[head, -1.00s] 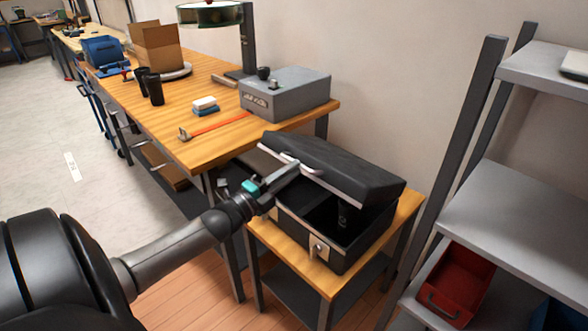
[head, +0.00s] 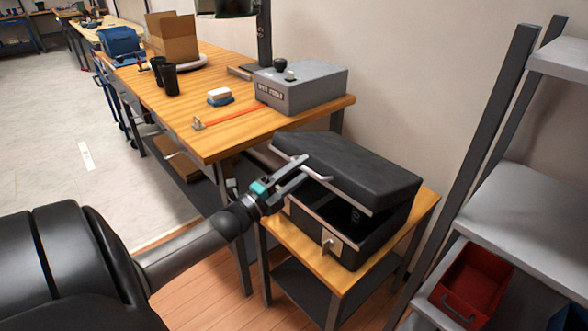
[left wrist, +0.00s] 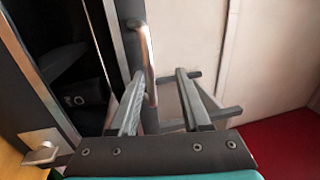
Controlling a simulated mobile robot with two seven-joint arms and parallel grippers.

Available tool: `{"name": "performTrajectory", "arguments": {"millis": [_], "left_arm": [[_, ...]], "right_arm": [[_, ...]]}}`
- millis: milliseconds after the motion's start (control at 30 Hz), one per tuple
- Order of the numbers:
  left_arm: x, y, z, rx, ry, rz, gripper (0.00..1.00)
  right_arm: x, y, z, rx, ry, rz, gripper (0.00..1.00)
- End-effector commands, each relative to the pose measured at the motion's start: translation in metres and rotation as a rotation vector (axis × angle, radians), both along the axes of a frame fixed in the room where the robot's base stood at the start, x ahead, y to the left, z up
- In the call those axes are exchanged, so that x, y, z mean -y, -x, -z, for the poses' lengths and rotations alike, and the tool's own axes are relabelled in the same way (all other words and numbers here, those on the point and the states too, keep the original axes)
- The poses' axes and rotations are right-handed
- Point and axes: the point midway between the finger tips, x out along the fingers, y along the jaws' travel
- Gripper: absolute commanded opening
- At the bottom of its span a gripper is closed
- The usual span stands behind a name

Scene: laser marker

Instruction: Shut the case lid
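The black case (head: 375,240) stands on a small wooden-topped stand, with metal trim and a latch (head: 330,246) on its front. Its lid (head: 350,170) is partly open, tilted above the base with a dark gap at the front. My left gripper (head: 303,170) is at the lid's front edge, by the pale handle. In the left wrist view, the handle (left wrist: 147,55) passes between the two spread fingers (left wrist: 160,105), nearer the left one. The latch also shows there (left wrist: 40,148). My right gripper is not in view.
A workbench (head: 235,140) stands behind and left, holding a grey box (head: 300,92), black cups (head: 171,80) and a sponge-like block (head: 220,97). A grey shelf rack with a red bin (head: 472,285) is at the right. The wall is close behind the case.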

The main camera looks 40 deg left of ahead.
Motion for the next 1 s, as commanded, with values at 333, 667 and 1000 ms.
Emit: {"name": "performTrajectory", "arguments": {"millis": [333,667,1000], "left_arm": [[-0.002,0.019,0.01,0.003,0.001,-0.001,0.45],[-0.004,0.041,0.016,0.0,0.001,-0.001,0.45],[-0.006,0.064,0.021,-0.001,0.001,-0.001,0.45]], "right_arm": [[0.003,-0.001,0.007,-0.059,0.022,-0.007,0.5],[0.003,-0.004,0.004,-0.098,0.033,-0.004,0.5],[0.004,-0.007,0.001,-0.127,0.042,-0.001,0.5]]}}
